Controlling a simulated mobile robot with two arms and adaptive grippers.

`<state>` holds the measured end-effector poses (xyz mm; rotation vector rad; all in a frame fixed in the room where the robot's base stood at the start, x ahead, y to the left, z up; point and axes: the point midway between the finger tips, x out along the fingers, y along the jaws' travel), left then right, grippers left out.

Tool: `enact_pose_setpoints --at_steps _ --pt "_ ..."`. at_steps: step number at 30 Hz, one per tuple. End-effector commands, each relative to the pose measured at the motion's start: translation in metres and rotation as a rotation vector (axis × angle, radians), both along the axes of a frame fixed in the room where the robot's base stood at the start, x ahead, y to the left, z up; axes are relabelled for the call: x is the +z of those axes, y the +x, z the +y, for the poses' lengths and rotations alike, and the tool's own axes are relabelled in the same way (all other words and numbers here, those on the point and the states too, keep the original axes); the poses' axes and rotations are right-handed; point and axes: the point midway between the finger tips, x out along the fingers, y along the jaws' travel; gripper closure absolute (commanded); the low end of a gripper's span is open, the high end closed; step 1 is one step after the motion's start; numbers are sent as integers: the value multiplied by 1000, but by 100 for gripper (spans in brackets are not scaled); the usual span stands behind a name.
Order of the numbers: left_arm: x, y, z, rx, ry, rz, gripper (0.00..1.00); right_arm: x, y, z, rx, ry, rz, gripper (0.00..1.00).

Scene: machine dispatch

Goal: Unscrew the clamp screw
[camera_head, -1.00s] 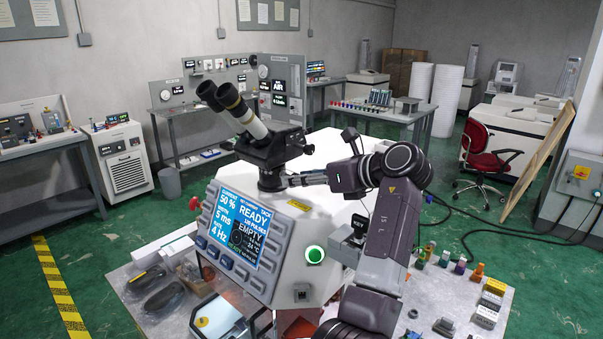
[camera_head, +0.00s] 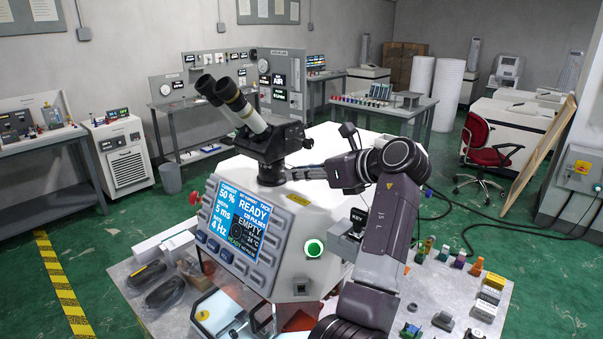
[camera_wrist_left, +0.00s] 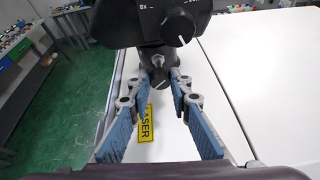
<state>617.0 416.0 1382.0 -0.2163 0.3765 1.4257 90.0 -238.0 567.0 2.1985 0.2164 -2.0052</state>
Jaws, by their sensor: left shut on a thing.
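The clamp screw is a small dark knob (camera_wrist_left: 159,77) with a pale line, on the post beneath the black microscope head (camera_head: 268,142). It shows in the left wrist view between the fingertips of my left gripper (camera_wrist_left: 158,84). In the head view this gripper (camera_head: 288,175) reaches in from the right to the post, and its fingers hide the screw there. The gripper is shut on the screw, with blue-padded fingers on both sides. The post stands on top of the white machine (camera_head: 330,150). My right gripper is not in view.
The machine's front has a screen (camera_head: 242,222) reading READY and EMPTY, and a green-lit button (camera_head: 314,248). A yellow laser label (camera_wrist_left: 146,122) lies below the fingers. Small coloured parts stand on the table (camera_head: 440,300) at right. The machine top around the gripper is clear.

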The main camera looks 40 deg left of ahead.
Motion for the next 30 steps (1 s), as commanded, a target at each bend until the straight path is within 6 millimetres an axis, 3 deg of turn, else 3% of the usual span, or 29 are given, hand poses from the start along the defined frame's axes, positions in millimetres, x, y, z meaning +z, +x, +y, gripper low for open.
enact_pose_setpoints --at_steps 18,30 --pt "-1 -4 0 -1 -30 -418 100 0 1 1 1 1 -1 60" --pt "0 -5 0 -1 -41 -562 100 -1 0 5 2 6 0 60"
